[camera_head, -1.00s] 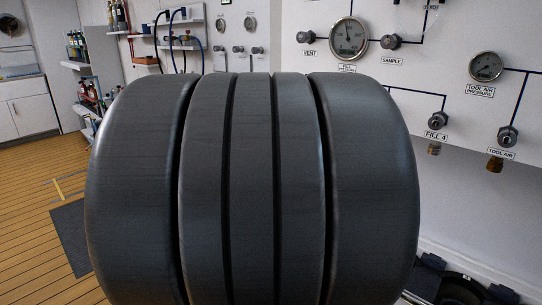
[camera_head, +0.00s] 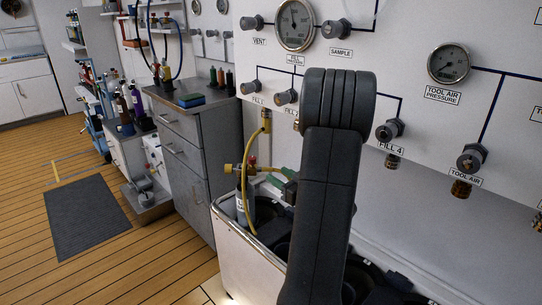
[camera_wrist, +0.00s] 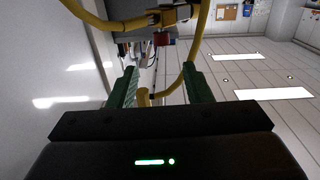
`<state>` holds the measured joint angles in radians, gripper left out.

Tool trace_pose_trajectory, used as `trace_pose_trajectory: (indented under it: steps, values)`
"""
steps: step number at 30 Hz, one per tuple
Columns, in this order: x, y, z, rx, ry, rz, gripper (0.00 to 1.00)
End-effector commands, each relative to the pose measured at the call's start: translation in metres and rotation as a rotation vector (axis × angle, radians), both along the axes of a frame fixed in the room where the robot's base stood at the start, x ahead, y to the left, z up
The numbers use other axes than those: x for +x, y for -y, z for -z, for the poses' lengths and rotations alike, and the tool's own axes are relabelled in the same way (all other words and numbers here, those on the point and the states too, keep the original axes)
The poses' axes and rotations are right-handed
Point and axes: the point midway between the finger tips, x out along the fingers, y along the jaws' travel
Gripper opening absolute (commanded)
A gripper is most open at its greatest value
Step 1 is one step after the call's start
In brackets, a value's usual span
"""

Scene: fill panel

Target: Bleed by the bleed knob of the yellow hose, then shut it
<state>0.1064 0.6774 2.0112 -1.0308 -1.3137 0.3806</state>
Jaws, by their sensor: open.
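The yellow hose (camera_head: 246,165) hangs from the fill panel's left-hand fitting and curves down to a yellow valve (camera_head: 232,169) on a grey cylinder (camera_head: 242,205). A small red knob (camera_head: 252,160) sits at that valve. The wrist view shows a red knob (camera_wrist: 161,39) under a yellow fitting (camera_wrist: 165,17), beyond my fingertips, with the hose (camera_wrist: 173,86) looping around. My gripper (camera_head: 277,176) is open, with green fingers, just right of the valve. In the wrist view my gripper (camera_wrist: 162,76) has a yellow piece showing between its fingers; I cannot tell if they touch it.
The white bin (camera_head: 240,254) holds the cylinder and dark cylinders. The wall panel (camera_head: 420,80) carries gauges, knobs and fill fittings close behind my arm. A grey cabinet (camera_head: 184,140) stands left of the bin.

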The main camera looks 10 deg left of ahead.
Motion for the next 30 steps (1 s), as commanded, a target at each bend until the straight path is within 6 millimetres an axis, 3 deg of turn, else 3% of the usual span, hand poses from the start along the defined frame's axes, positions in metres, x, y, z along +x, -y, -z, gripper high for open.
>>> trace_pose_trajectory:
  steps: [8,21,30]
  values:
    - [0.015,-0.023,0.0,0.011,0.005,-0.019,0.45]
    - [0.071,-0.091,0.0,0.012,0.005,-0.015,0.45]
    - [0.086,-0.108,-0.001,0.012,0.005,-0.012,0.45]
